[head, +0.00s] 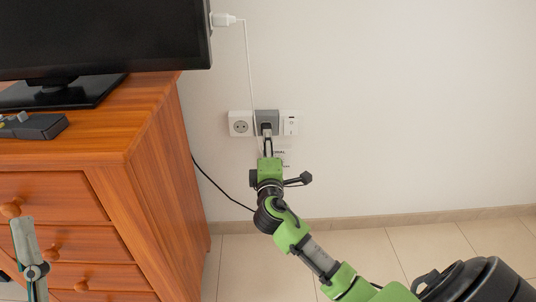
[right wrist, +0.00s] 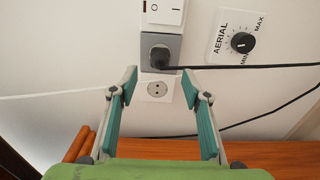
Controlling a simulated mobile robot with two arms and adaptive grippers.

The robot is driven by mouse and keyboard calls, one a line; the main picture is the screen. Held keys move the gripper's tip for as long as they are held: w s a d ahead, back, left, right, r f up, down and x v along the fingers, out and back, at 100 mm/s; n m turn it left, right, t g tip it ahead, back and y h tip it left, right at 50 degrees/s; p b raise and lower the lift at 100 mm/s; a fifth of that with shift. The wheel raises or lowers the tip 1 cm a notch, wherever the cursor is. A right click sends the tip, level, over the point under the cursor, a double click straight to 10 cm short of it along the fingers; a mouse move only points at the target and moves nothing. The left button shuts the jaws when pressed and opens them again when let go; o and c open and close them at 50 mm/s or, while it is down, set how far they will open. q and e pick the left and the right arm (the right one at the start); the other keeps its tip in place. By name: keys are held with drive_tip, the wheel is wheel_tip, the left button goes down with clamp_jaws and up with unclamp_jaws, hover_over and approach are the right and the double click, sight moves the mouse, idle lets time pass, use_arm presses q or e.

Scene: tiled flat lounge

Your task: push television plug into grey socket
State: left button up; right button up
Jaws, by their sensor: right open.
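The black television plug (right wrist: 160,57) sits at the grey socket (right wrist: 170,43), its body against the socket face, and its black cable runs off to the right in the right wrist view. In the head view the plug (head: 266,127) shows dark against the grey socket (head: 266,115). My right gripper (right wrist: 160,86) is open, its fingers spread on either side and apart from the plug. It also shows in the head view (head: 268,144), just below the plug. My left gripper (head: 28,245) is at the lower left in front of the dresser; its jaw opening is unclear.
A white socket (head: 240,124) and a white switch (head: 290,123) flank the grey socket. An aerial dial (right wrist: 242,42) is nearby. A white cable (head: 248,70) hangs from a white plug (head: 222,19) by the television (head: 100,35). The wooden dresser (head: 150,145) stands left; the floor right is clear.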

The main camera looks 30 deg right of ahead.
drive_tip(key=v, duration=0.4)
drive_tip(key=shift+s, duration=0.1)
drive_tip(key=shift+a, duration=0.1)
use_arm(q)
drive_tip(key=shift+w+d+f+g+y+p, duration=0.1)
drive_tip(key=shift+w+f+g+y+p, duration=0.2)
drive_tip(key=shift+w+f+g+y, duration=0.55)
use_arm(e)
drive_tip(key=v, duration=0.9)
use_arm(q)
drive_tip(key=shift+w+h, duration=0.25)
drive_tip(key=shift+h, duration=0.4)
drive_tip(key=shift+f, duration=0.15)
